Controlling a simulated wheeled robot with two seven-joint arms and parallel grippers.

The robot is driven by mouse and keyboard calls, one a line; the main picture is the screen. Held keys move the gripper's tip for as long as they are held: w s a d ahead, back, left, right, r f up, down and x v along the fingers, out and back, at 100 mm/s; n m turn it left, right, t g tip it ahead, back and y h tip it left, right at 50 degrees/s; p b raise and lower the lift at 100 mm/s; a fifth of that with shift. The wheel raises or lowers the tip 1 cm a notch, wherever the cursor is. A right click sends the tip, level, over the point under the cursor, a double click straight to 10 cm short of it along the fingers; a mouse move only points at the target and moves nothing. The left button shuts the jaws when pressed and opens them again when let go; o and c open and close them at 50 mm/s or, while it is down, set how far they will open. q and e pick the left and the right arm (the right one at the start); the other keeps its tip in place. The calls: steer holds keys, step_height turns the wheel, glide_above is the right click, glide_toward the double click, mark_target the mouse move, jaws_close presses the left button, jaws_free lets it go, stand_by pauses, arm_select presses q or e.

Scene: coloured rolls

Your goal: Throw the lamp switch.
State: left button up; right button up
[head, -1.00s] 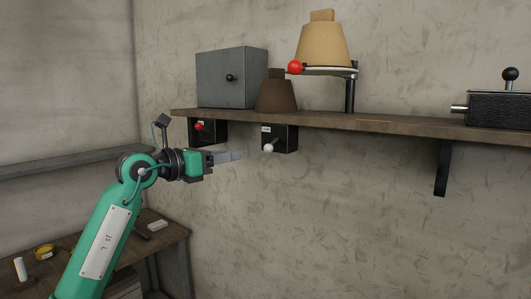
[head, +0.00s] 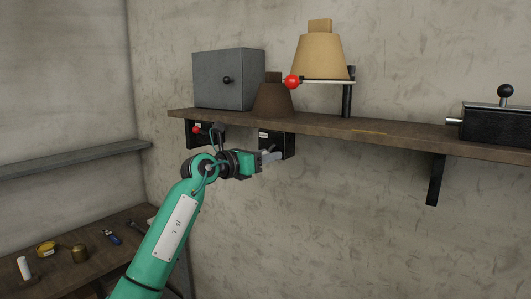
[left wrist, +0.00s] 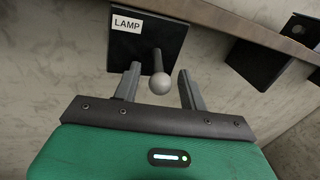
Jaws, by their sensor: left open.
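The lamp switch is a black box (head: 285,140) under the front of the wooden shelf. The left wrist view shows its face (left wrist: 134,48) with a white LAMP label and a short dark lever ending in a pale grey ball (left wrist: 159,84). My left gripper (head: 275,156) is at the box in the head view and covers the lever there. In the left wrist view my left gripper (left wrist: 160,88) is open, with the ball between its fingertips and a gap visible on each side. I cannot tell how deep the ball sits. My right gripper is out of view.
A second black switch box (head: 212,134) with a red ball hangs left of the lamp switch. The shelf (head: 345,127) holds a grey box (head: 222,75), a brown cone (head: 272,100), a tan shade (head: 319,57) and a black lever box (head: 495,122). A bench (head: 75,270) stands low left.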

arm_select(q)
steer(key=c, duration=0.9)
steer(key=shift+r, duration=0.15)
steer(key=shift+s+a+r+g+y+p, duration=0.1)
steer(key=shift+r+g+y+p, duration=0.4)
steer(key=shift+p, duration=0.6)
steer(key=r+g+y+p, duration=0.1)
steer(key=p, duration=0.1)
steer(key=n+g+y+p, duration=0.1)
steer(key=y+p, duration=0.1)
steer(key=shift+a+r+g, duration=0.1)
steer(key=shift+r+g, duration=0.2)
steer(key=shift+r, duration=0.1)
steer(key=r+g+y+p, duration=0.1)
steer(key=g+p, duration=0.1)
steer(key=p, duration=0.1)
steer(key=shift+n+y, duration=0.3)
steer(key=shift+y, duration=0.1)
steer(key=shift+d+r+g+y+p, duration=0.15)
steer(key=shift+g+y+p, duration=0.45)
steer(key=shift+p, duration=0.65)
